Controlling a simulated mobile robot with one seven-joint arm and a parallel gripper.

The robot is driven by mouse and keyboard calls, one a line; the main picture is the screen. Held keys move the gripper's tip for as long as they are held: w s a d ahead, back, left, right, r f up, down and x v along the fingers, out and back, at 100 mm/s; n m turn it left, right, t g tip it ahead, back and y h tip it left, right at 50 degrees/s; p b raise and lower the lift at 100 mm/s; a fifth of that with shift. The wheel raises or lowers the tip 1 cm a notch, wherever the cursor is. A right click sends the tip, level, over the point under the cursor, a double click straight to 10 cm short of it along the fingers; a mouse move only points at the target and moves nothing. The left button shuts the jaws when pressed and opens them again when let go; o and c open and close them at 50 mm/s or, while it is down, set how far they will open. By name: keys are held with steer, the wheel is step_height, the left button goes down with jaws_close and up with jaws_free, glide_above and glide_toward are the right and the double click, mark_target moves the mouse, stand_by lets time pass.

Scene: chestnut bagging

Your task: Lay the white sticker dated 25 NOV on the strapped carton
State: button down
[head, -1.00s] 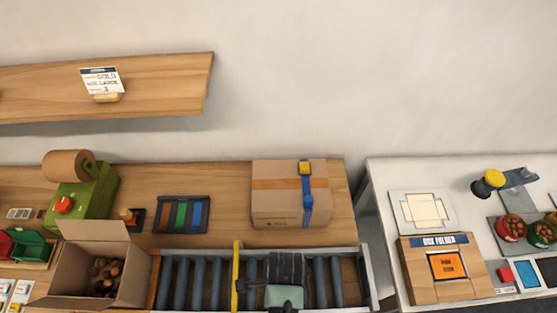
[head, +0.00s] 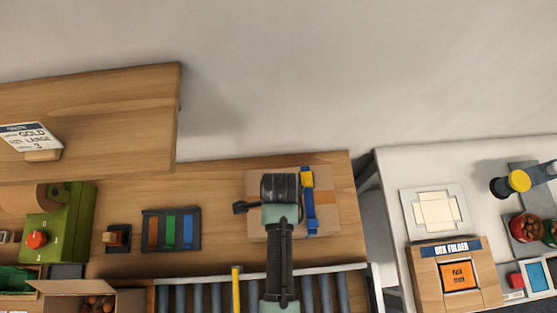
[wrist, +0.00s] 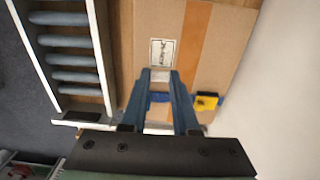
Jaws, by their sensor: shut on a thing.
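The carton (head: 328,208) sits on the wooden bench with orange-brown tape, a blue strap (head: 310,212) and a yellow buckle (head: 306,177). In the wrist view, the carton (wrist: 222,50), strap (wrist: 160,98) and buckle (wrist: 207,101) lie below my gripper. My gripper (wrist: 159,74) is shut on a white sticker (wrist: 161,52) with dark print, which projects past the fingertips over the carton's top. The print is too small to read, and I cannot tell whether the sticker touches the carton. In the head view my arm hides the fingers and part of the carton.
A roller conveyor (head: 205,298) with a yellow bar (head: 236,288) runs in front of the carton. A dark rack with coloured strips (head: 171,230) stands to its left. The box folder (head: 456,275) is on the white table at right. A wooden shelf (head: 120,110) is at upper left.

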steer(key=shift+s+f+b, duration=0.25)
steer(key=shift+f+b, duration=0.4)
steer(key=shift+f, duration=0.05)
step_height(320, 180, down, 5)
steer(key=b, duration=0.4)
steer(key=shift+w, duration=0.1)
stand_by(0.5)
steer(key=c, duration=0.6)
jaws_free()
step_height(320, 180, up, 5)
steer(key=p, duration=0.5)
steer(key=shift+r, duration=0.95)
